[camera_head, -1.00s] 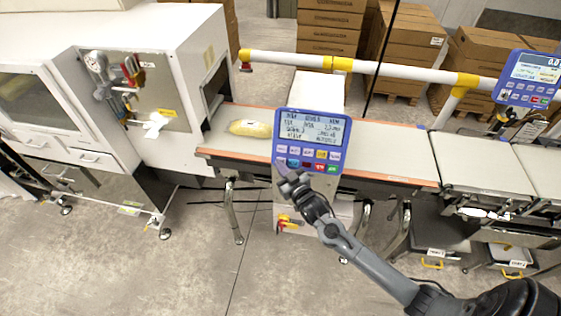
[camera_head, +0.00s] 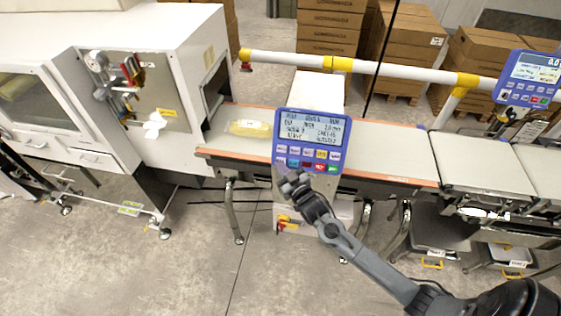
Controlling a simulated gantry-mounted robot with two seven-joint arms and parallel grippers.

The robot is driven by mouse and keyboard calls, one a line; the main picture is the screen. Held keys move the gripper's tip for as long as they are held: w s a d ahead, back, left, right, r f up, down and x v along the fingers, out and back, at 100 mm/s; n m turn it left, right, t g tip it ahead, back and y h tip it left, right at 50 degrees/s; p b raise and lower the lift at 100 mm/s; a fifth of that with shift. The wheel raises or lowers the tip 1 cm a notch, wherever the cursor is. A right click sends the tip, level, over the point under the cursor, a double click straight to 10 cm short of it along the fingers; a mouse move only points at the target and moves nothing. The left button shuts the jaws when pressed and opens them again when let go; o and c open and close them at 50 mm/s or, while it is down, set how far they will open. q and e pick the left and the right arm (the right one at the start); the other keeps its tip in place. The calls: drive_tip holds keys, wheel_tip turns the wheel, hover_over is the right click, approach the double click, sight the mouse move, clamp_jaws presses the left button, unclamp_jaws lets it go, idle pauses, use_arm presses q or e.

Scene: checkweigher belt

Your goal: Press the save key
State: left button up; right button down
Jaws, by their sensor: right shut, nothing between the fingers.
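The blue control panel (camera_head: 309,142) stands in front of the belt, with a lit text screen above two rows of keys. The key labels are too small to read, so I cannot tell which one is the save key. My right gripper (camera_head: 283,174) is shut and empty at the panel's lower left corner. Its fingers point up at the left end of the lower key row and hide part of it. I cannot tell whether the fingertips touch a key. My left gripper is not in view.
A yellow bag (camera_head: 250,128) lies on the conveyor belt (camera_head: 385,155) left of the panel. A second blue display (camera_head: 528,80) stands at the far right. A white guard rail (camera_head: 395,70) runs behind the belt. A white machine (camera_head: 165,85) stands at left.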

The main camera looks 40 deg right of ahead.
drive_tip(key=shift+w+d+f, duration=0.1)
drive_tip(key=shift+d, duration=0.1)
drive_tip(key=shift+w+d+f, duration=0.1)
drive_tip(key=shift+d, duration=0.05)
drive_tip(key=shift+w, duration=0.1)
idle(0.5)
drive_tip(key=shift+w+d+f, duration=0.15)
drive_tip(key=shift+d+f, duration=0.05)
drive_tip(key=shift+d, duration=0.05)
drive_tip(key=shift+a+r, duration=0.1)
drive_tip(key=shift+r, duration=0.05)
idle(0.6)
drive_tip(key=shift+s+a+r+p, duration=0.25)
drive_tip(key=shift+s+a+p, duration=0.25)
drive_tip(key=shift+p, duration=0.1)
